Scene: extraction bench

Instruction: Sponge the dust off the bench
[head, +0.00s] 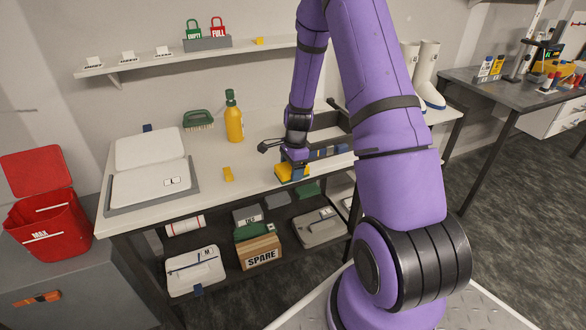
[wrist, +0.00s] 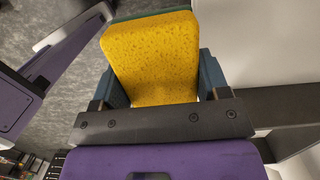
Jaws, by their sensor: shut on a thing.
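A yellow sponge (head: 291,172) is in my gripper (head: 293,163), low over the front edge of the white bench (head: 262,168). In the wrist view the sponge (wrist: 152,60) fills the space between the two blue-grey fingers of my gripper (wrist: 160,82), with a dark green layer along its far edge. My gripper is shut on it. I cannot tell whether the sponge touches the bench top. No dust can be made out on the bench at this size.
An open white case (head: 150,170) lies at the bench's left. A yellow spray bottle (head: 234,120), a green brush (head: 198,119) and a small yellow item (head: 228,174) stand nearby. A dark tray (head: 325,135) is behind my gripper. A red bin (head: 48,205) is at far left.

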